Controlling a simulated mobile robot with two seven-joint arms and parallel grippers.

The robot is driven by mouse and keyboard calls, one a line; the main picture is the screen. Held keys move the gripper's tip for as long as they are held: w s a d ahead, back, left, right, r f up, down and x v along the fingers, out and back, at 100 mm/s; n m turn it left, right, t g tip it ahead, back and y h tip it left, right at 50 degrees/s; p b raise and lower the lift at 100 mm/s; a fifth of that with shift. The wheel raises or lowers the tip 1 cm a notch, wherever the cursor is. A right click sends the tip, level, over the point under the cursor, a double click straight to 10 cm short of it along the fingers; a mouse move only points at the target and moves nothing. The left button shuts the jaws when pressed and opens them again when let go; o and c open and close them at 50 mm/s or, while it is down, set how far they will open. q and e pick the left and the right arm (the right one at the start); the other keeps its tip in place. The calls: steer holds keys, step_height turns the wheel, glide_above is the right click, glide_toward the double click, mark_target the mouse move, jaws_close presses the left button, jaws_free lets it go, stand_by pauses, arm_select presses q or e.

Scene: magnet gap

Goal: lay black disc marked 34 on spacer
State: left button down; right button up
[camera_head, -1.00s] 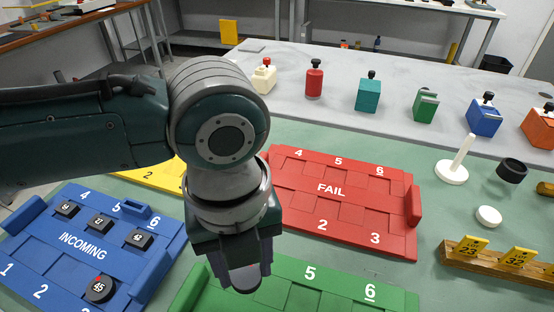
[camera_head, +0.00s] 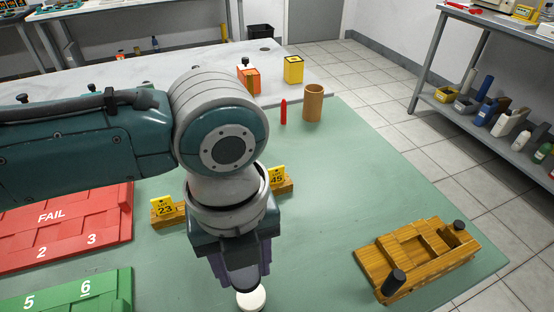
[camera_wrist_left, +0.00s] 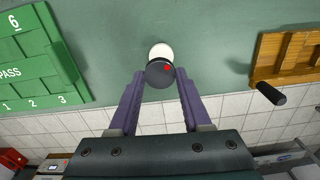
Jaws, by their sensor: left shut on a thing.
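My left gripper (camera_head: 240,282) points down over the green mat. In the left wrist view my left gripper (camera_wrist_left: 160,78) is shut on a black disc (camera_wrist_left: 158,75) with a red dot. Its number cannot be read. A white round piece, which looks like the spacer (camera_wrist_left: 161,51), shows just beyond the disc, partly covered by it. In the head view the spacer (camera_head: 250,299) lies just below the fingertips, partly hidden. The held disc is hidden in the head view. Whether disc and spacer touch cannot be told. My right gripper is not in view.
A wooden rail with yellow tags (camera_head: 163,206) stands behind the gripper. A wooden tray with black knobs (camera_head: 415,252) is at the right. The red FAIL tray (camera_head: 75,222) and green tray (camera_head: 75,295) are at the left. The mat between is mostly clear.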

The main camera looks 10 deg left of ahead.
mark_target(251, 295)
arm_select(q)
steer(key=shift+d, duration=0.2)
steer(key=shift+a, duration=0.1)
steer(key=shift+f+b, duration=2.05)
steer(key=shift+f, duration=0.8)
steer(key=shift+f, duration=0.15)
